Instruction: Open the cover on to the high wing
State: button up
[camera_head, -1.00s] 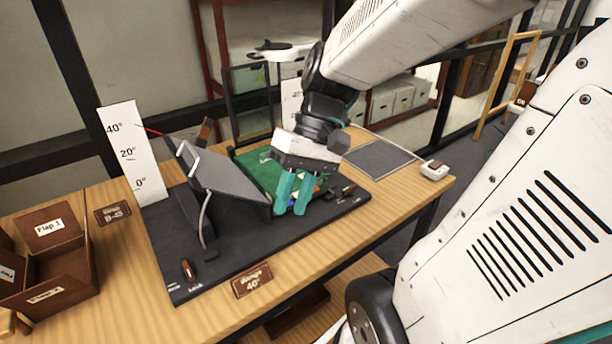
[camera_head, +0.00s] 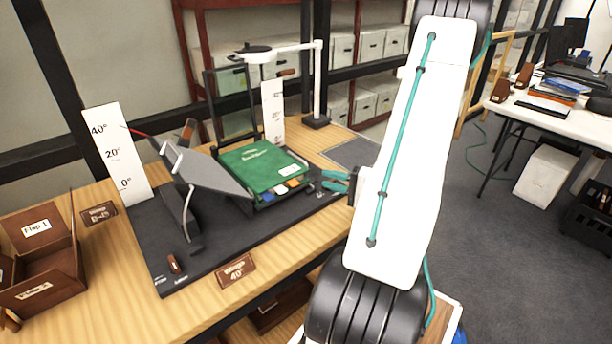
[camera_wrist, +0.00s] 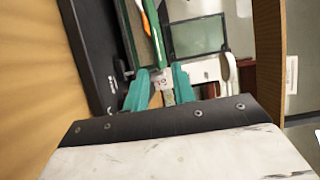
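A green-covered book (camera_head: 258,160) lies closed and flat in the middle of the black cradle base (camera_head: 213,248), with coloured tabs along its front edge. To its left, a grey wing (camera_head: 210,172) stands tilted up beside an angle scale (camera_head: 118,155) marked 0°, 20° and 40°. My gripper (camera_head: 334,181) is to the right of the book, low and apart from it, with teal fingers spread. In the wrist view the gripper (camera_wrist: 160,88) is open, and the book's narrow green edge (camera_wrist: 156,35) shows beyond the fingers. I cannot tell whether anything lies between the fingertips.
A second scale (camera_head: 273,112) and a white lamp stand (camera_head: 317,85) are behind the book. A dark grey mat (camera_head: 354,153) lies at the table's back right. A brown box (camera_head: 42,255) sits at the left. A 40° plaque (camera_head: 235,271) is at the front edge.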

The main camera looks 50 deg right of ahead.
jog(key=shift+s+d+f+m+h, duration=0.3)
jog(key=shift+d+f+h, duration=0.1)
jog(key=shift+h, duration=0.1)
jog(key=shift+w, duration=0.15)
jog(key=w, duration=0.4)
jog(key=w+a, duration=0.1)
jog(key=w, duration=0.2)
jog(key=shift+w+a, duration=0.1)
grip_shut()
dwell(0.7)
